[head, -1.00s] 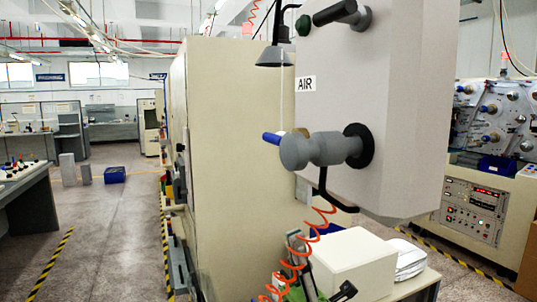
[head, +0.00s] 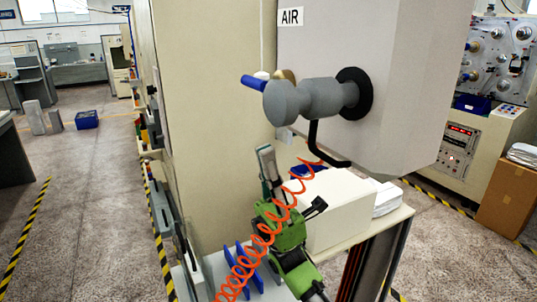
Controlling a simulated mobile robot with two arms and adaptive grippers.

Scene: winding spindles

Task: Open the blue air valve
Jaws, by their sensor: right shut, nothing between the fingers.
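The air valve's blue handle (head: 253,81) sticks out to the left, nearly level, from behind a thick grey cylinder (head: 308,98). A brass-coloured part (head: 286,76) shows at its inner end. A white AIR label (head: 290,17) is above it on the grey box (head: 400,80). My right gripper (head: 265,152), at the end of my green wrist, points up with its fingers shut and empty. It is below the blue handle in the picture and apart from it. My left gripper is out of view.
An orange coiled hose (head: 262,243) passes in front of my right wrist. A black bent bar (head: 313,145) hangs below the grey cylinder. A white box (head: 340,210) is on the table beneath. A tall beige cabinet (head: 205,110) stands behind; open floor lies left.

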